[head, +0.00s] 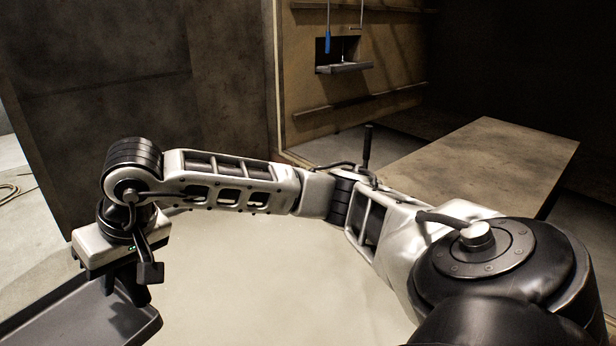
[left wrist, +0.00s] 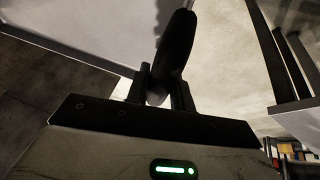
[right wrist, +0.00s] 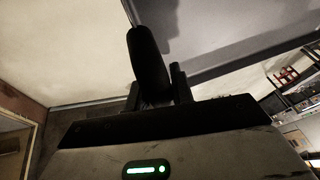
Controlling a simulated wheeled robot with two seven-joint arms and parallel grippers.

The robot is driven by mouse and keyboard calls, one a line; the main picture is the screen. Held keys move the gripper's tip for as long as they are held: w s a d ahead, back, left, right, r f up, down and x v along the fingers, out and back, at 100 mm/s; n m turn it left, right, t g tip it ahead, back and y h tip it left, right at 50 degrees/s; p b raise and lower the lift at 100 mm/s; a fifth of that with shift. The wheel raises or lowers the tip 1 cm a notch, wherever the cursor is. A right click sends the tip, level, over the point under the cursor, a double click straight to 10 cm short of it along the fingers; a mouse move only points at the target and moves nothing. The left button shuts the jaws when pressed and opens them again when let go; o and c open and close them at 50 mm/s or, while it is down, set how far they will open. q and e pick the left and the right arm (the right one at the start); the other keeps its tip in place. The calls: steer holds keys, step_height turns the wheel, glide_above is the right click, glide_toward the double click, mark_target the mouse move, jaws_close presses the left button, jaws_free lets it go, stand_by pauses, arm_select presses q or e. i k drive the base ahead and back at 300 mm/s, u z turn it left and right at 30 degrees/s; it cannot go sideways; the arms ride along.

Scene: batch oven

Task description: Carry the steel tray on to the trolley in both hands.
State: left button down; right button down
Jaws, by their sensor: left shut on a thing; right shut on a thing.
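The steel tray (head: 105,318) is grey with a raised rim and shows only in part at the bottom left of the head view. In the right wrist view the tray (right wrist: 225,30) lies beyond the dark fingers (right wrist: 155,85). My left gripper is outside the head view. I cannot clearly identify the trolley.
A flat brown-topped table or block (head: 480,160) stands at the right. A tan wall panel (head: 390,75) has a slot with a small ledge and a blue-handled tool (head: 327,42). A dark wall (head: 110,90) stands at the left. Pale floor (head: 250,275) lies open below my right arm.

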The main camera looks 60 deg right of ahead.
mark_target(448, 199)
steer(key=z, duration=0.5)
steer(key=i, duration=0.5)
steer(key=z, duration=1.15)
steer(key=i, duration=0.7)
steer(key=z, duration=0.95)
steer(key=i, duration=1.2)
steer(key=z, duration=0.6)
steer(key=i, duration=1.35)
steer(key=u, duration=2.95)
